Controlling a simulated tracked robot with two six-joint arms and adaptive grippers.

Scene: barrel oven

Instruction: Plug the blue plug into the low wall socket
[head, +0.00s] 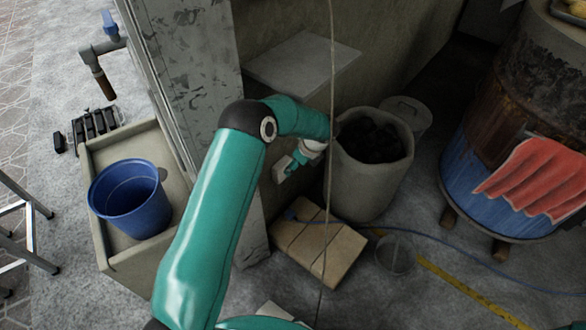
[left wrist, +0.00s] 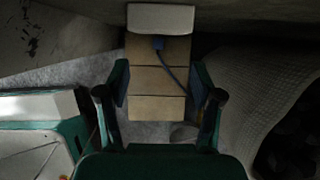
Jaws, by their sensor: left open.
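The low wall socket is a pale box (head: 281,168) on the wall beside my left gripper (head: 297,158). It also shows at the top of the left wrist view (left wrist: 160,18). The blue plug (left wrist: 158,43) appears to lie on the far end of a cardboard box, just below the socket in that view. In the head view it is a small blue spot (head: 290,216). My left gripper (left wrist: 160,85) is open and empty, above the box, its fingers apart on either side and short of the plug. My right gripper is not seen.
The cardboard box (head: 325,250) lies on the floor by the wall. A blue cable (head: 445,255) runs right from it. A bin of dark lumps (head: 365,185), a glass (head: 396,257) and a barrel oven (head: 520,110) stand nearby. A thin cord (head: 332,70) hangs close to my arm.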

